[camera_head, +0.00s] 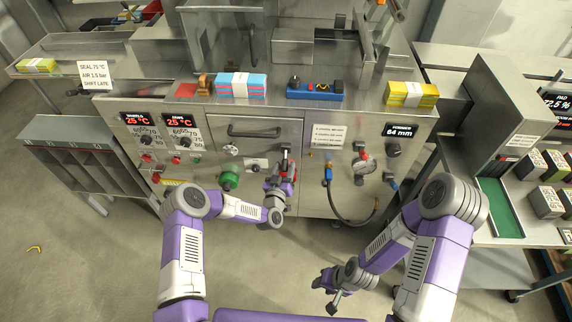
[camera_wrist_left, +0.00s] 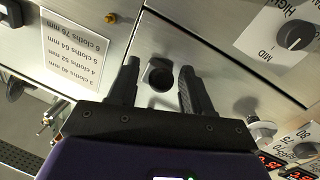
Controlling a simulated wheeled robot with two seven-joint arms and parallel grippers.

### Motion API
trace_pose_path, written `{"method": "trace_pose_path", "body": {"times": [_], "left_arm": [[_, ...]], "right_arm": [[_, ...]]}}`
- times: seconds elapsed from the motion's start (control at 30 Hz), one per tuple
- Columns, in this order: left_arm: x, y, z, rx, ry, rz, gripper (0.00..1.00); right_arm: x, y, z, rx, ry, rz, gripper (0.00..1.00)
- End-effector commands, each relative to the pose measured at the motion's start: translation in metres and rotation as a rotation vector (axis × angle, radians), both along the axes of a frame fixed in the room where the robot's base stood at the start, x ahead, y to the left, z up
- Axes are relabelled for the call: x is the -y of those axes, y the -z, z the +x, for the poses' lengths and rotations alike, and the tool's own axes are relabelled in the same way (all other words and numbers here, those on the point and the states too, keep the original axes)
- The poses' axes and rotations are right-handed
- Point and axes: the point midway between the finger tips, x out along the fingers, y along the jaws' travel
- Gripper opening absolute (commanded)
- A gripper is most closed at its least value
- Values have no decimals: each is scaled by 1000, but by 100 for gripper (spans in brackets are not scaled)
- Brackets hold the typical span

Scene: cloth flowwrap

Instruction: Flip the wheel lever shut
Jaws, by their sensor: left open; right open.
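In the head view the gripper hides most of that spot. I cannot tell whether the fingers touch it. My right gripper (camera_head: 326,288) is open and empty, low in front of the machine, away from the panel.
A selector plate (camera_head: 256,164) and a green knob (camera_head: 228,181) sit left of my left gripper. Cloth stacks (camera_head: 241,85) lie on the ledge above.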

Motion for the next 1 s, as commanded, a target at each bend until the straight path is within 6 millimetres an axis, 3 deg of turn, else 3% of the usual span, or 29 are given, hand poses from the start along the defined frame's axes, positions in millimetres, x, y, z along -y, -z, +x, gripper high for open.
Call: {"method": "trace_pose_path", "body": {"times": [0.23,0.57,0.9,1.0], "left_arm": [[4,1,25,-1,-1,-1,50],[5,0,28,-2,1,-2,50],[5,0,28,-2,1,-2,0],[5,0,28,-2,1,-1,0]], "right_arm": [[0,7,0,0,0,0,43],[0,7,0,0,0,0,43],[0,7,0,0,0,0,43],[0,7,0,0,0,0,43]]}}
